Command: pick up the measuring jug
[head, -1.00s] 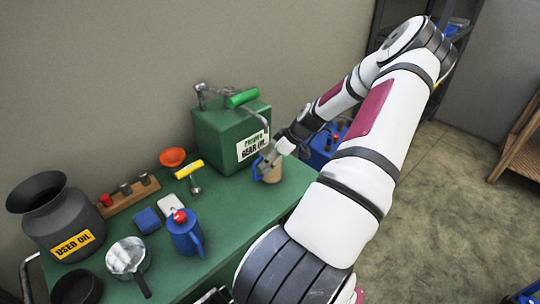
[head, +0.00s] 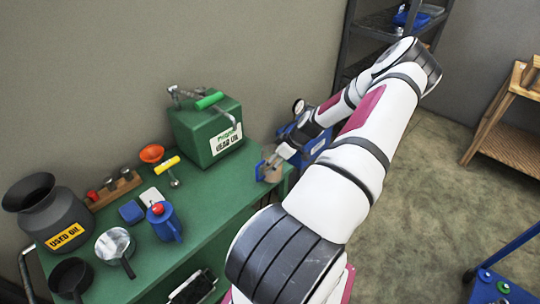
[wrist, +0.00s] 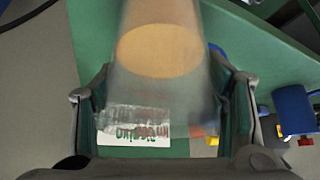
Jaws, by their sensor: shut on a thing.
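The measuring jug (head: 272,174) is a small clear vessel with tan contents and a blue handle. It is at the right end of the green bench, near its edge. My gripper (head: 279,160) is shut on it. In the wrist view the clear jug (wrist: 160,70) fills the space between the two fingers of my gripper (wrist: 165,115), with a tan oval showing inside. I cannot tell whether the jug's base touches the bench.
A green gear oil box (head: 205,130) stands behind the jug. The green bench (head: 215,205) also holds a blue can (head: 163,224), a metal pan (head: 115,243), a used oil can (head: 55,215) and an orange funnel (head: 151,153). Open floor lies to the right.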

